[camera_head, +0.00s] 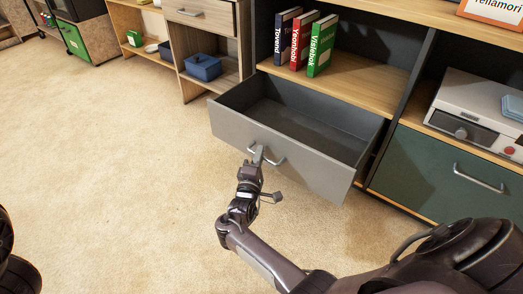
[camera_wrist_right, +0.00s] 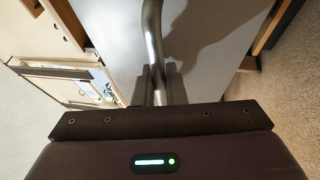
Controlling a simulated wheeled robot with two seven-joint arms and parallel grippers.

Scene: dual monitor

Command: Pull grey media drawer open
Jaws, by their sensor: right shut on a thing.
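The grey media drawer (camera_head: 285,155) is pulled well out of the shelf unit in the head view, and its inside looks empty. Its metal bar handle (camera_head: 277,159) is on the front panel. My right gripper (camera_head: 257,156) is shut on the left part of this handle. In the right wrist view the handle bar (camera_wrist_right: 152,40) runs down between the fingers (camera_wrist_right: 157,85), with the grey drawer front (camera_wrist_right: 205,50) behind it. Only a dark part of my left arm shows at the lower left of the head view; its gripper is out of sight.
A green drawer (camera_head: 455,180) with a metal handle is shut to the right, below a grey device (camera_head: 475,110). Three books (camera_head: 305,42) stand on the shelf above the grey drawer. A blue box (camera_head: 203,67) sits on a low shelf at left. The carpet (camera_head: 110,170) is clear.

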